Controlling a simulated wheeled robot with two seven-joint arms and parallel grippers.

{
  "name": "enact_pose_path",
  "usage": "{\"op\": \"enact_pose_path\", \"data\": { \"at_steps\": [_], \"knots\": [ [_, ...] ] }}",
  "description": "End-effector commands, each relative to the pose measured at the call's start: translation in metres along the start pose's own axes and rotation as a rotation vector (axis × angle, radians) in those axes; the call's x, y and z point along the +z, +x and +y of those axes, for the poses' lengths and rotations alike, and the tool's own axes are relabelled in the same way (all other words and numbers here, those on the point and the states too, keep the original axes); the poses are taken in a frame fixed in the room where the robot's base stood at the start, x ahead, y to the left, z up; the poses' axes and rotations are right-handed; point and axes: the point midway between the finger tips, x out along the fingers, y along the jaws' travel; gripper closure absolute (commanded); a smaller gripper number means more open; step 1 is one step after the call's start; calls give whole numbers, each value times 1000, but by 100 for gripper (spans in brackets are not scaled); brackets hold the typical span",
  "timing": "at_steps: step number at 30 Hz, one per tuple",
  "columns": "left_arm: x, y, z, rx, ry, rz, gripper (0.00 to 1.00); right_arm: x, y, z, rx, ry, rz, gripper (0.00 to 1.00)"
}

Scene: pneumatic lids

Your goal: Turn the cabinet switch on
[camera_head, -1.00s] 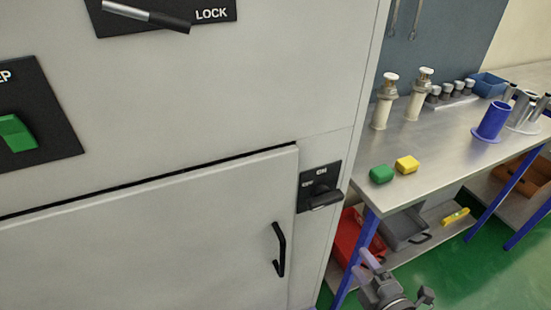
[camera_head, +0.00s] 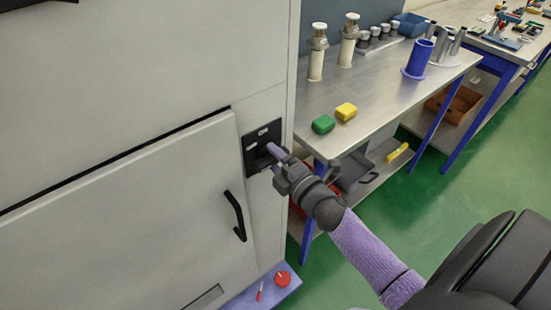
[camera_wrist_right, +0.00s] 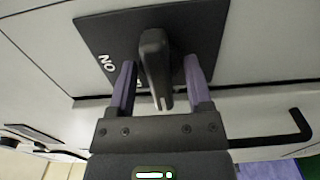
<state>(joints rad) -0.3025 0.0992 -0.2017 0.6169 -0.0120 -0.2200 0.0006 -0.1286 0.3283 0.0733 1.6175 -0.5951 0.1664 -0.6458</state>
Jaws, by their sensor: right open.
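The cabinet switch is a black plate (camera_head: 250,134) on the grey cabinet, right of the door. My right gripper (camera_head: 274,153) is at this plate and covers most of its handle in the head view. In the right wrist view the dark switch handle (camera_wrist_right: 155,62) stands between the two purple fingers of the right gripper (camera_wrist_right: 160,82). The fingers are open, one on each side of the handle, with visible gaps. The white ON lettering shows on the plate (camera_wrist_right: 205,25), left of the handle. My left gripper is not in view.
The cabinet door (camera_head: 130,215) has a black handle (camera_head: 236,215) below and left of the switch. Green floor is clear beyond my right arm.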

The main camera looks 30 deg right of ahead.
Motion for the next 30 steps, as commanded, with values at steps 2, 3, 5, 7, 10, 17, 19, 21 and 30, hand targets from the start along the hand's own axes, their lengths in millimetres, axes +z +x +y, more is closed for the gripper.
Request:
{"op": "enact_pose_path", "data": {
  "at_steps": [2,3,5,7,10,17,19,21,30],
  "knots": [
    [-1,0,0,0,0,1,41,0,0,0,0,0,0,46],
    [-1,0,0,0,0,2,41,0,0,0,0,0,0,54],
    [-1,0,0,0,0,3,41,0,0,0,0,0,0,67],
    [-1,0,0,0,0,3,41,0,0,0,0,1,0,82],
    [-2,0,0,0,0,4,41,0,0,0,0,1,0,100],
    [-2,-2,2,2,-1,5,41,0,0,0,-1,27,-1,100],
    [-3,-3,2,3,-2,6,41,0,0,0,-1,53,-2,100],
    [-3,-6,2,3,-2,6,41,0,0,1,-1,87,-2,100],
    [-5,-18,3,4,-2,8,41,0,0,1,-1,336,-1,100]
  ]
}}
